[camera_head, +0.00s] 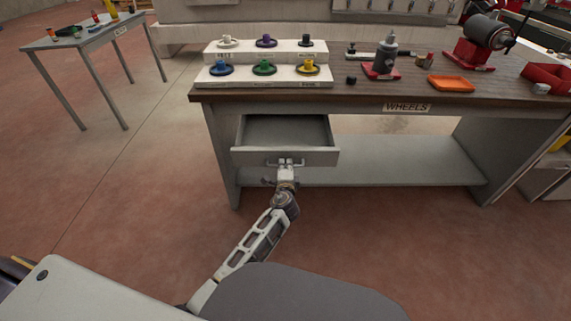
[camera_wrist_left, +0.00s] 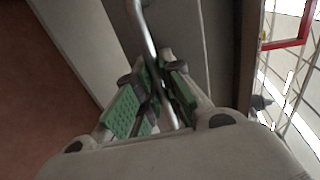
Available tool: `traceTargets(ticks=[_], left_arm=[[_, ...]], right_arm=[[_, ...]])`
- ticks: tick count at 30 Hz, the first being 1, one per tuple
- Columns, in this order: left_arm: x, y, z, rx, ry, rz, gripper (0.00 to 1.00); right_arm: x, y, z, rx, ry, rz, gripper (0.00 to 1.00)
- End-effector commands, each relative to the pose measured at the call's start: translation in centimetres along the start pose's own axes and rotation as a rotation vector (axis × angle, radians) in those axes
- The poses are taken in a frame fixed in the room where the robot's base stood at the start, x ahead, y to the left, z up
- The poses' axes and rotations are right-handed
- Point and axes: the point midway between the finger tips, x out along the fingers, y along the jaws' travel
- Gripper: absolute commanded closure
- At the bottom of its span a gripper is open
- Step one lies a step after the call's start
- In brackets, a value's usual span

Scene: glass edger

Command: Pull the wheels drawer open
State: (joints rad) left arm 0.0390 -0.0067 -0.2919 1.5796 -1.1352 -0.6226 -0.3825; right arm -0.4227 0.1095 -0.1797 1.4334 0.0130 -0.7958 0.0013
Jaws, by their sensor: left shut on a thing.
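The wheels drawer (camera_head: 285,157) is a grey drawer under the left end of the workbench. It stands open, pulled out toward me, and its visible inside looks empty. My left gripper (camera_head: 285,167) is at the middle of the drawer front, shut on the drawer handle. In the left wrist view the handle (camera_wrist_left: 146,28) is a shiny metal bar, and it runs between the green-padded fingers of my left gripper (camera_wrist_left: 160,95). The WHEELS label (camera_head: 407,107) is on the bench's front edge, right of the drawer. My right gripper is not in view.
A lower shelf (camera_head: 400,165) lies below. A side table (camera_head: 85,38) stands at left. Floor around the drawer is clear.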

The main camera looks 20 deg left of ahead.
Motion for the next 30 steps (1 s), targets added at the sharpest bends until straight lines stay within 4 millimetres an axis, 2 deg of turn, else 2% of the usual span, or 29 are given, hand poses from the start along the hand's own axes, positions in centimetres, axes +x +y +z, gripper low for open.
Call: traceTargets(ticks=[7,8,12,13,23,30], left_arm=[[0.0,0.1,0.0,0.0,0.0,0.001,1.0],[0.0,0.1,0.0,0.0,0.0,0.001,0.88],[0.0,0.1,0.0,0.0,0.0,0.001,0.7],[0.0,0.1,0.0,0.0,0.0,0.001,0.68],[0.0,0.0,0.0,0.0,0.0,0.0,0.68],[-0.2,-1.1,0.0,-0.002,-0.001,-0.001,0.68]], right_arm=[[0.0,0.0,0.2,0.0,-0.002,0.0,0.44],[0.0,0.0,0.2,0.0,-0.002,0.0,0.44],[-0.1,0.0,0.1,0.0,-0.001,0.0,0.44],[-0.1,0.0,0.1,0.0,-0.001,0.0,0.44],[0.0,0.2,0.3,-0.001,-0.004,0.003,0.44],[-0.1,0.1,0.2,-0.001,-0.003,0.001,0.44]])
